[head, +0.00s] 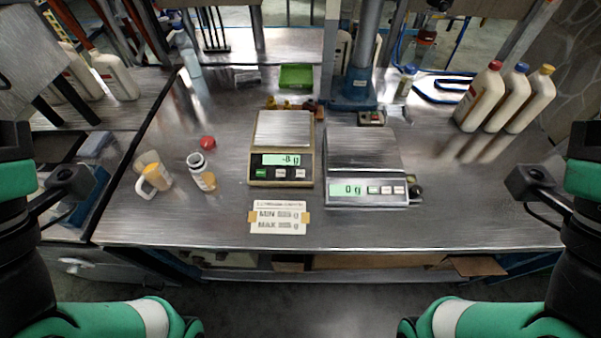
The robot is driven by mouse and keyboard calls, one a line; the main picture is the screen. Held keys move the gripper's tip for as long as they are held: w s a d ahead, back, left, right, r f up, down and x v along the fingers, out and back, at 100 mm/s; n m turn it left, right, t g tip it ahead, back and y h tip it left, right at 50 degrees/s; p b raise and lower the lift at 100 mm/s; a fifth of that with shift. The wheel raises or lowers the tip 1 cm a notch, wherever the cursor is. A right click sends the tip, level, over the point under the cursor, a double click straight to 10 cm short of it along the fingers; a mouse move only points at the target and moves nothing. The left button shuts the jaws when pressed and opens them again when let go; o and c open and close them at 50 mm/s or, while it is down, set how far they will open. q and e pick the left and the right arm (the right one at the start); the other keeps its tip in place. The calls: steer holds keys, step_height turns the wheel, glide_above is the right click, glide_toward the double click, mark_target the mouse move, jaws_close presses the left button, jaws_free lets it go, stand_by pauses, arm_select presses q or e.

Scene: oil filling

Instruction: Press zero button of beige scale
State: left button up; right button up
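The beige scale (282,148) stands near the middle of the metal table, with a bare steel weighing plate (284,128). Its lit green display (282,159) shows what looks like -8 g. Nothing touches the scale. Parts of my arms show at the left and right edges, away from the scale. I cannot make out the fingers of either gripper in this view.
A grey scale (363,165) reading 0 g stands close at right. A MIN/MAX card (278,217) lies in front. A mug (152,175), open bottle (201,171) and red cap (208,142) are at left. Several bottles (482,95) stand at right. Space above the beige scale is clear.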

arm_select(q)
jaws_close()
stand_by(1.4)
